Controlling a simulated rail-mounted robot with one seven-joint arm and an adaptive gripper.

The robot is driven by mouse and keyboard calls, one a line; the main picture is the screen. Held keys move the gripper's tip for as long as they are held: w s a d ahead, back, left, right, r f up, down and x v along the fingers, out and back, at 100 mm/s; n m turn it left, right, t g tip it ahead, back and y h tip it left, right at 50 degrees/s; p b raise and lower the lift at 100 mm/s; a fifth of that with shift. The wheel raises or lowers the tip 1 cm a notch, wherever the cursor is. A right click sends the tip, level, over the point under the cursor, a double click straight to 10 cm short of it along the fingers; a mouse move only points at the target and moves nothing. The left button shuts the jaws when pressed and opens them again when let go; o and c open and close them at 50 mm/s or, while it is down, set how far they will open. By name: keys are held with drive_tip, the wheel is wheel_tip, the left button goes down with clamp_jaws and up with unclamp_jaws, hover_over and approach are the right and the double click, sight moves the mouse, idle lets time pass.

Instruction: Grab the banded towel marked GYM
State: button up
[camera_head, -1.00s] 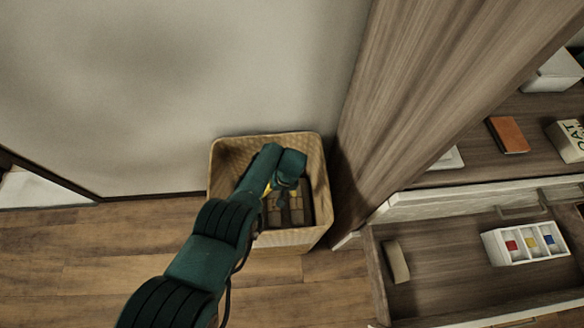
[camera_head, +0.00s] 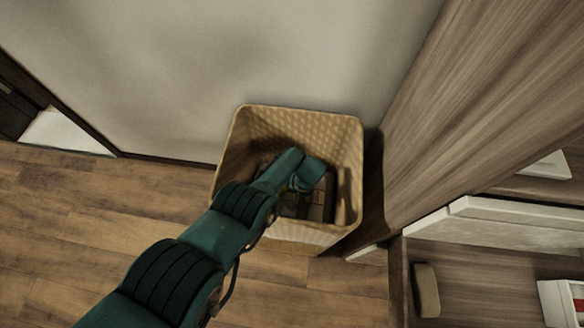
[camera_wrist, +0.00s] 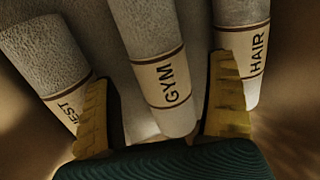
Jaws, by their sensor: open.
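The rolled towel marked GYM (camera_wrist: 160,75) stands in the middle of the wrist view, grey with a cream band and dark stripes. My gripper (camera_wrist: 165,110) is open, with one yellow finger on each side of the GYM towel's band end. I cannot tell whether the fingers touch it. In the head view my gripper (camera_head: 300,192) is down inside the wicker basket (camera_head: 340,130), and my arm hides part of the towels there. The labels cannot be read in the head view.
A towel whose label ends in EST (camera_wrist: 45,60) lies left of the GYM towel, close to the left finger. A towel marked HAIR (camera_wrist: 243,50) lies to the right, behind the right finger. A wooden cabinet side (camera_head: 450,110) stands right of the basket. An open drawer (camera_head: 480,275) is at lower right.

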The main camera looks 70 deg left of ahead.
sight(293, 196)
drive_tip(key=b+x, duration=0.1)
drive_tip(key=x, duration=0.2)
drive_tip(key=shift+s+d+f+b, duration=0.1)
drive_tip(key=shift+b, duration=0.2)
drive_tip(key=shift+r, duration=0.2)
drive_tip(key=shift+c, duration=0.8)
drive_tip(key=c, duration=1.1)
